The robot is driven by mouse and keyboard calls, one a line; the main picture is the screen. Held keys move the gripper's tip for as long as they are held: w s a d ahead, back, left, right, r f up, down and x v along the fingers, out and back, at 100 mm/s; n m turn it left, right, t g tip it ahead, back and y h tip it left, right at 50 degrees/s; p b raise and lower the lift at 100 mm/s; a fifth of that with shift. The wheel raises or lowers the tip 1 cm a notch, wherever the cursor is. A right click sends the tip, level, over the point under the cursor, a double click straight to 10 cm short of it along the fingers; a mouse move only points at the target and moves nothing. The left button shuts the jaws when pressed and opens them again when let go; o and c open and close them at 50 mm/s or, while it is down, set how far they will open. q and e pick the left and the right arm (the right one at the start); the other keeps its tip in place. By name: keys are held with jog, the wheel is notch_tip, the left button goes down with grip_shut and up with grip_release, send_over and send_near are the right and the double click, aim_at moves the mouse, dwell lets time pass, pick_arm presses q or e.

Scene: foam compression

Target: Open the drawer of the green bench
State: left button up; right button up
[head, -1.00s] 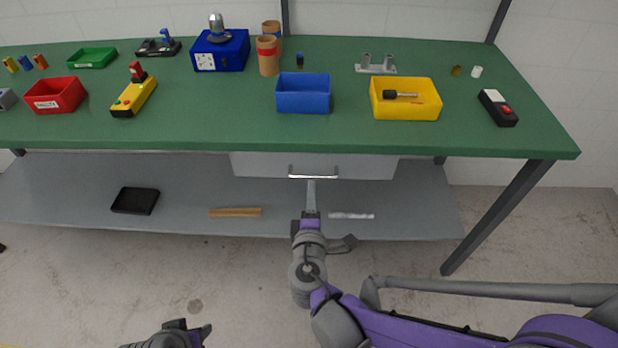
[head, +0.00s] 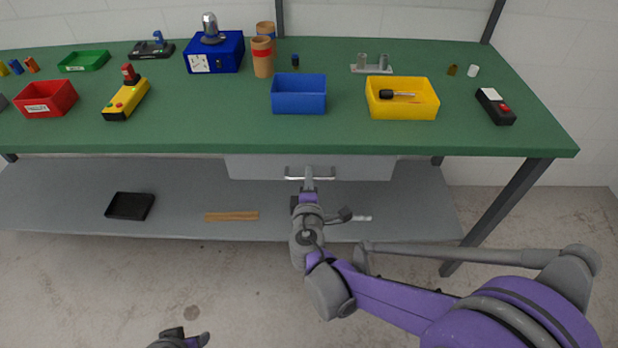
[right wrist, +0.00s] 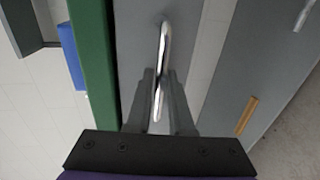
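The green bench (head: 200,133) has a grey drawer (head: 250,167) under its top, which looks shut. A silver bar handle (head: 325,174) is on the drawer front. My right gripper (head: 308,178) is at the handle. In the right wrist view the handle (right wrist: 164,40) runs between the fingers of the right gripper (right wrist: 160,76), which stand on either side of it with a narrow gap and look open. My left gripper (head: 187,337) shows only in part at the bottom edge, and its fingers cannot be made out.
A blue bin (head: 299,95) and a yellow bin (head: 375,100) stand on the bench above the drawer. The lower shelf (head: 60,215) holds a black tray (head: 130,196) and a wooden strip (head: 231,216). A bench leg (head: 500,225) stands at the right. The floor in front is clear.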

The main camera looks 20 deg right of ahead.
grip_shut()
dwell(1.2)
